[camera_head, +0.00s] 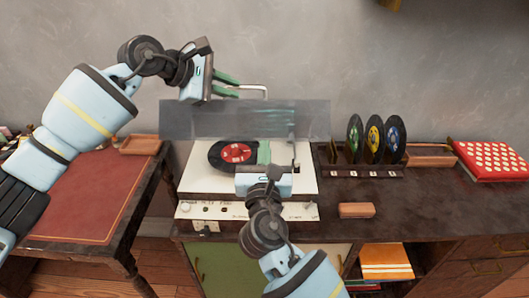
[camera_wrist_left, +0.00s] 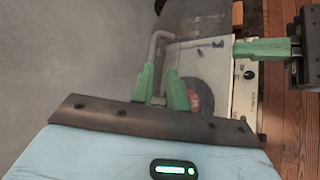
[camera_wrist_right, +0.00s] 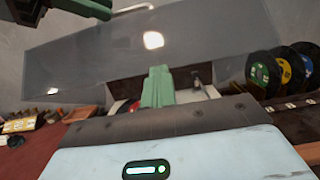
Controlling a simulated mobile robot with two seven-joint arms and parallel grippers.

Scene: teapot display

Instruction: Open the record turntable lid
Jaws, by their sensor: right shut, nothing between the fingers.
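The record turntable (camera_head: 185,190) is a white box with a black record (camera_head: 217,155) with a red label on it. Its clear grey lid (camera_head: 185,120) is raised above the deck, and a bent metal handle (camera_head: 257,88) shows at its upper edge. The lid fills much of the right wrist view (camera_wrist_right: 90,65). My left gripper (camera_head: 236,86) is open at the handle; in the left wrist view the handle (camera_wrist_left: 157,45) runs down near its fingers. My right gripper (camera_head: 264,150) is shut and empty, below the lid over the deck's front part.
A rack (camera_head: 370,170) with several upright records stands right of the turntable. A brown block (camera_head: 356,210) lies on the dark cabinet top near its front edge. A red dotted box (camera_head: 490,160) is at the far right. A red-topped desk (camera_head: 85,200) stands left.

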